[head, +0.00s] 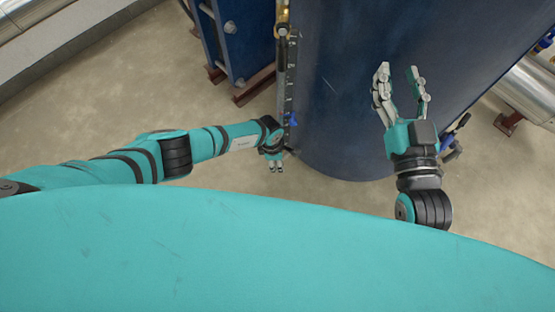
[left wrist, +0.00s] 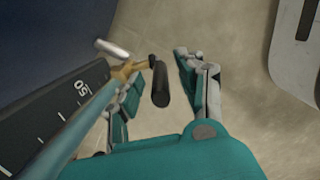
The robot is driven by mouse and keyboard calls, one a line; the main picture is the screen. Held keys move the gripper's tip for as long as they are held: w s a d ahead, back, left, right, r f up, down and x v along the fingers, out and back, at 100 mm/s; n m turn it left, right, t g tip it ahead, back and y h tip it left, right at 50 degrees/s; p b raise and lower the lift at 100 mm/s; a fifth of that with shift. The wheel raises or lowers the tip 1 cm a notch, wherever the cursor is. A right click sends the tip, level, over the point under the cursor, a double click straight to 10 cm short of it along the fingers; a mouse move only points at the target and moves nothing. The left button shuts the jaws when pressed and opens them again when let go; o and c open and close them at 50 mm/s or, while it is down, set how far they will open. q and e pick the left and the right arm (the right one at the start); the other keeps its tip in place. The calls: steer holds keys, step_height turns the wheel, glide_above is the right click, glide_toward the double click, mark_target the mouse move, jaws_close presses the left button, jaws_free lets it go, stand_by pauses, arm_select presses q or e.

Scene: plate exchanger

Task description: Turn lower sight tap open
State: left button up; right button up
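The lower sight tap (left wrist: 128,70) shows in the left wrist view as a brass body at the end of the gauge tube (left wrist: 88,118), with a dark cylindrical handle (left wrist: 160,85). My left gripper (left wrist: 158,80) is open, with the dark handle appearing between its fingers; I cannot tell whether either finger touches it. In the head view my left gripper (head: 276,165) points down beside the lower part of the tank, and the tap is hidden there. My right gripper (head: 402,88) is open and empty in front of the tank.
The large blue tank (head: 345,75) stands close to both grippers. A black scale strip (left wrist: 62,105) runs beside the gauge tube. A blue frame (head: 243,40) stands behind on the left, and a silver pipe (head: 530,92) lies at the right. Floor is clear at the left.

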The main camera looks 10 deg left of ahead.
arm_select(q)
steer(key=shift+r, duration=0.15)
step_height(320, 180, up, 12)
steer(key=a, duration=0.1)
steer(key=shift+s+a, duration=0.15)
stand_by(0.3)
steer(key=shift+c, duration=0.3)
